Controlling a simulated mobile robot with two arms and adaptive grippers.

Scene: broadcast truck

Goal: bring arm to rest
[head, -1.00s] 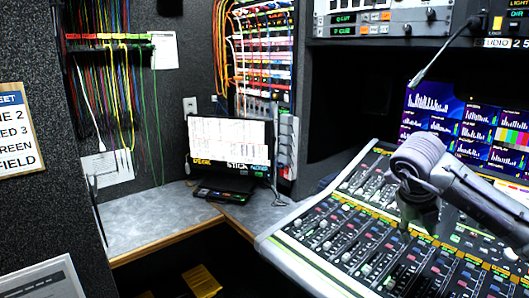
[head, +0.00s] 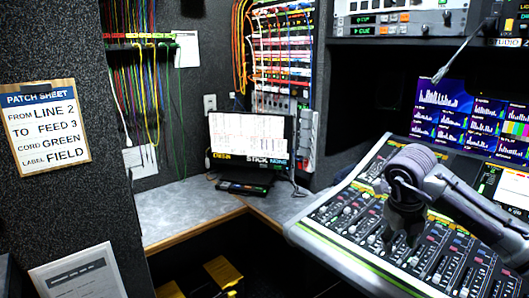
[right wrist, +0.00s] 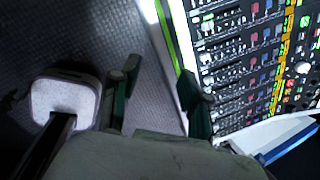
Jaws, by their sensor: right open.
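My right arm comes in from the right edge of the head view, and my right gripper (head: 402,240) hangs over the left part of the mixing console (head: 335,252), pointing down. In the right wrist view, the two dark green fingers of my right gripper (right wrist: 160,88) are apart, with nothing between them. The grey floor shows beyond them, and the console's faders and buttons (right wrist: 240,60) lie to the right. My left gripper is not in view.
A grey corner counter (head: 190,212) holds a small screen (head: 250,138). Patch cords (head: 145,90) hang on the wall behind. A patch sheet (head: 45,125) is on the left panel. Monitors (head: 475,120) and a gooseneck microphone (head: 462,55) are above the console.

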